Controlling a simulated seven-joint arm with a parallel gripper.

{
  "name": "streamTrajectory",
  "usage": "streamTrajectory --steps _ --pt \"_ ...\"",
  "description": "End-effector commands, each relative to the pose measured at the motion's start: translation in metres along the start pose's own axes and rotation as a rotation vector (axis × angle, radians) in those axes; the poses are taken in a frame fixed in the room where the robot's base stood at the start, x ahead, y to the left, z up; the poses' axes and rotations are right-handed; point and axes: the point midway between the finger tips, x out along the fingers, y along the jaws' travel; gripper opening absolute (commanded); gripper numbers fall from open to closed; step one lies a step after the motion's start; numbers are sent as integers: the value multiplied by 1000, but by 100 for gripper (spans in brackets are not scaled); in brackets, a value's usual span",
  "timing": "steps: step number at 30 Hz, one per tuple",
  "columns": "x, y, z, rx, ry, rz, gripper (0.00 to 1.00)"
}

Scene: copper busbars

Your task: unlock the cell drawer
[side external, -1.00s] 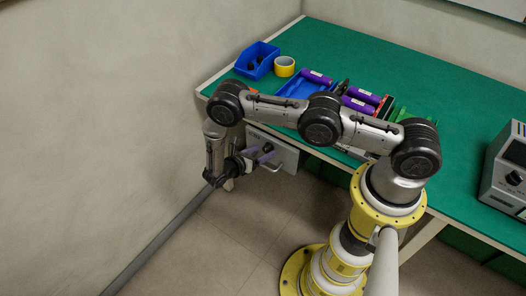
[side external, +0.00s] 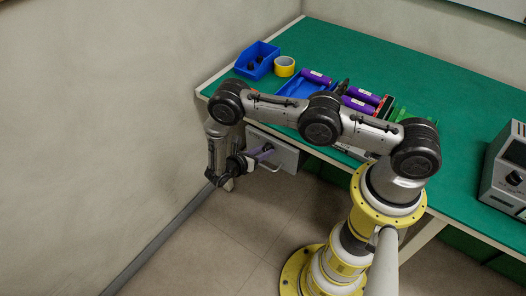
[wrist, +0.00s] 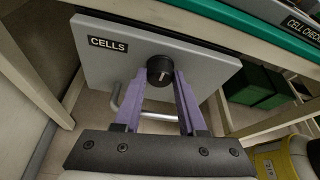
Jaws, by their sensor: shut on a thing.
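The cell drawer (wrist: 205,72) has a grey front with a black "CELLS" label and hangs under the bench, closed as far as I can see. It also shows in the side view (side external: 288,158). A round black lock knob (wrist: 160,66) with a white pointer line sits on the drawer front. My gripper (wrist: 160,78) has purple fingers shut on this knob, one on each side. In the side view my gripper (side external: 266,150) reaches the drawer front from the left. A metal pull handle (wrist: 148,116) lies below the knob, partly hidden behind the fingers.
The green bench top (side external: 420,100) is above the drawer. On it are a blue bin (side external: 257,60), yellow tape (side external: 284,66), purple cells (side external: 316,77) and a grey instrument (side external: 508,170). A wall stands close on the left; the floor below is clear.

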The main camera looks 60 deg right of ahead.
Motion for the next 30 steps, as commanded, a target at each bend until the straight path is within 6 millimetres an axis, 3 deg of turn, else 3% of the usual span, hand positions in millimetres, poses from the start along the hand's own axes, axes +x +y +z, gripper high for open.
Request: streamTrajectory --steps 11,30 --pt "0 -2 0 113 0 47 0" --pt "0 -6 -2 648 -1 272 0"
